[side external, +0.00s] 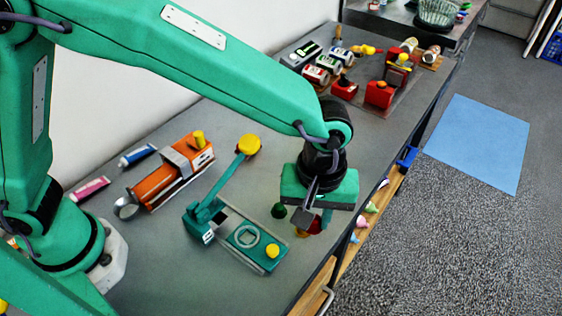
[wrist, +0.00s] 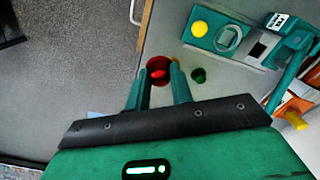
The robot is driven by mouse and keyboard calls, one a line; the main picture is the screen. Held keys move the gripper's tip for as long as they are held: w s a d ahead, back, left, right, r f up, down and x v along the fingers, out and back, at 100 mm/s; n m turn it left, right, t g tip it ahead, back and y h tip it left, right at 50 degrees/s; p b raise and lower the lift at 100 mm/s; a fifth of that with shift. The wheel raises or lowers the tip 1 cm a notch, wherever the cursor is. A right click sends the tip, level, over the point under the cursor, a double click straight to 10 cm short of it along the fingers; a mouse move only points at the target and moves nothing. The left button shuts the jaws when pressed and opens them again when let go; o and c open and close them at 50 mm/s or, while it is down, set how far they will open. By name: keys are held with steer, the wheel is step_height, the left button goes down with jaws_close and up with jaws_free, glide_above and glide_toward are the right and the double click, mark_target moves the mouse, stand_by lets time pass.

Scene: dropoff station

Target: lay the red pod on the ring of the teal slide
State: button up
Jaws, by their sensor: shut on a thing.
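The red pod (side external: 315,226) is between the fingers of my gripper (side external: 308,217), partly hidden by them in the side view. In the wrist view the red pod (wrist: 157,66) sits between the fingertips of my gripper (wrist: 159,76), which is shut on it. The teal slide (side external: 262,261) lies left of my gripper in the side view, with a pale ring (side external: 247,236) and a yellow knob on it. The slide (wrist: 212,45) and its empty ring (wrist: 229,39) are up and right of the pod in the wrist view. The pod is beside the slide, not over the ring.
A small dark green pod (side external: 279,211) is close to my gripper, between it and the slide. A teal lever (side external: 226,180) with a yellow ball rises behind the slide. An orange machine (side external: 172,182) stands farther left. Several red items stand at the back.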

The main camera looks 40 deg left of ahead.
steer(key=s+a+f, duration=0.1)
steer(key=s+a, duration=0.1)
steer(key=a, duration=0.4)
steer(key=s+a+f, duration=0.1)
steer(key=s+a, duration=0.2)
steer(key=a, duration=0.3)
steer(key=shift+f, duration=0.35)
steer(key=shift+s+f, duration=0.1)
steer(key=shift+f, duration=0.1)
steer(key=shift+f, duration=3.05)
steer(key=o, duration=0.8)
steer(key=shift+r, duration=0.15)
step_height(320, 180, up, 7)
